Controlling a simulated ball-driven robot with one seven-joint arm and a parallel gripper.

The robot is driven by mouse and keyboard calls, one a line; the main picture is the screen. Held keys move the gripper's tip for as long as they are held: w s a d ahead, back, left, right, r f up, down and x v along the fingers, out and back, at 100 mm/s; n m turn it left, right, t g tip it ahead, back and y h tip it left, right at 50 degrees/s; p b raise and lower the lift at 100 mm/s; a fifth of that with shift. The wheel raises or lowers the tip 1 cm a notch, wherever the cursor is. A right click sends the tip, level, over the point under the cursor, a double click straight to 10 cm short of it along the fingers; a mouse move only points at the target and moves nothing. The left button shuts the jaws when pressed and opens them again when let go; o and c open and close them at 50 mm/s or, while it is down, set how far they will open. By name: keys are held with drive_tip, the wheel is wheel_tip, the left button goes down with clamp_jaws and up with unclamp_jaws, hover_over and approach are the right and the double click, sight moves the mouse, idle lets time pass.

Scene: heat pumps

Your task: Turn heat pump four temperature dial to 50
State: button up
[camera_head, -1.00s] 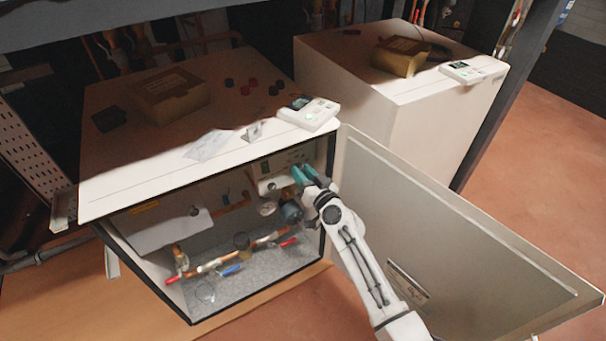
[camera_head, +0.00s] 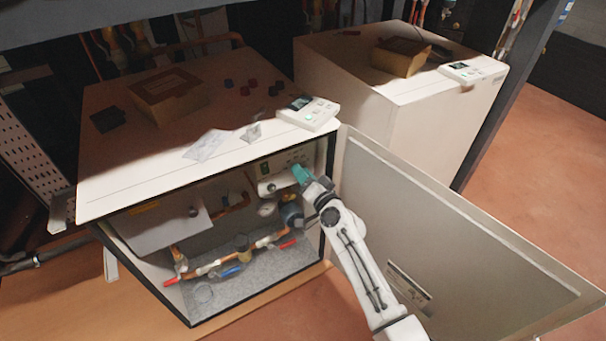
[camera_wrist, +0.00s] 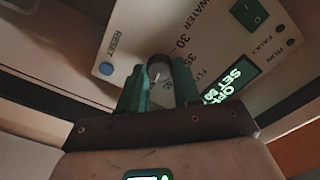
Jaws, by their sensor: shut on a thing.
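The open heat pump cabinet (camera_head: 110,205) shows a white control panel (camera_head: 268,184) inside at its upper right. In the wrist view the panel (camera_wrist: 120,48) carries a round dark dial (camera_wrist: 157,68) with a light pointer mark and numbers around it, a blue RESET button (camera_wrist: 106,68), a green switch (camera_wrist: 250,13) and a lit green display (camera_wrist: 228,84). My gripper (camera_wrist: 160,90) has its green fingers shut on the dial, one on each side. In the head view my gripper (camera_head: 302,174) reaches the panel. The display's number and the dial's exact setting are hard to read.
The open cabinet door (camera_head: 440,235) stands right of my arm. Pipes with red and blue valve handles (camera_head: 230,271) fill the lower cabinet. A cardboard box (camera_head: 170,93) and a white controller (camera_head: 309,113) sit on top. A second heat pump (camera_head: 390,100) stands behind.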

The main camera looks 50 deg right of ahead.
drive_tip(key=o, duration=1.1)
drive_tip(key=shift+c, duration=0.2)
drive_tip(key=shift+s, duration=0.1)
drive_tip(key=b+v, duration=0.1)
drive_tip(key=v, duration=0.9)
drive_tip(key=shift+s, duration=0.35)
drive_tip(key=shift+a, duration=0.15)
